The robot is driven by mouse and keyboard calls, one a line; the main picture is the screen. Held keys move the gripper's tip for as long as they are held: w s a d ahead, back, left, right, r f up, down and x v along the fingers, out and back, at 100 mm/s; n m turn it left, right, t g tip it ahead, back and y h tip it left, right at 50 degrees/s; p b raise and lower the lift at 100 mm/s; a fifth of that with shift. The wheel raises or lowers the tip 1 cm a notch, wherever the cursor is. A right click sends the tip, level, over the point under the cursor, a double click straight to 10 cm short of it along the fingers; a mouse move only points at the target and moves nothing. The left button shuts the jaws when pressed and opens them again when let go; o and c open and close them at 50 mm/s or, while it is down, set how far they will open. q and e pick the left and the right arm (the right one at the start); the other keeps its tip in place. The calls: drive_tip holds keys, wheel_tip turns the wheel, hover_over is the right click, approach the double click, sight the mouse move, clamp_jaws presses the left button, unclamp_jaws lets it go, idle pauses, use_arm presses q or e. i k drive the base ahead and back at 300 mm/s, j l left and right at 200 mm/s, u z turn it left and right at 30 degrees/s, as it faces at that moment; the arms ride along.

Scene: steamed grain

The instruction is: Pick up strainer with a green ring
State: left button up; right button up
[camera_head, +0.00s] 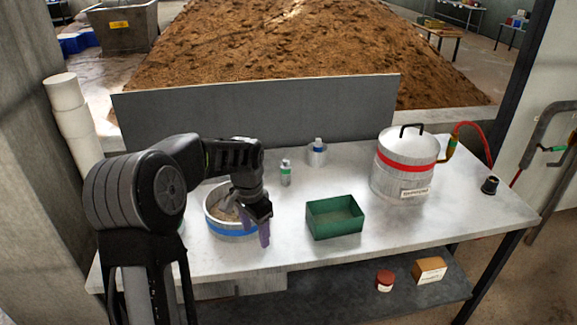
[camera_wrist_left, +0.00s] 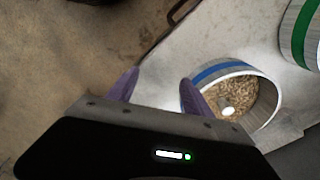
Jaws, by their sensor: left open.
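The strainer with a green ring (camera_wrist_left: 303,32) is at the top right corner of the left wrist view, cut off by the frame edge. In the head view my left arm hides nearly all of it. A similar round metal vessel with a blue ring (camera_head: 233,231) stands on the table and holds grain; it also shows in the left wrist view (camera_wrist_left: 207,76). My left gripper (camera_head: 264,238) has purple fingers, which are apart and empty in the left wrist view (camera_wrist_left: 158,78). It hangs at the front right side of the blue-ringed vessel, away from the green-ringed strainer. My right gripper is not in view.
A green open box (camera_head: 334,222) stands right of the gripper. A lidded metal pot with a red band (camera_head: 404,166) is at the right. Small bottles (camera_head: 285,173) stand behind. The table (camera_head: 290,245) is bare between the gripper and the box.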

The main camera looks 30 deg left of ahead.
sight(286, 167)
drive_tip(key=i+j, duration=0.2)
drive_tip(key=i, duration=0.2)
drive_tip(key=i+j, duration=0.15)
drive_tip(key=i, duration=0.25)
drive_tip(key=i+j, duration=0.2)
drive_tip(key=i, duration=0.2)
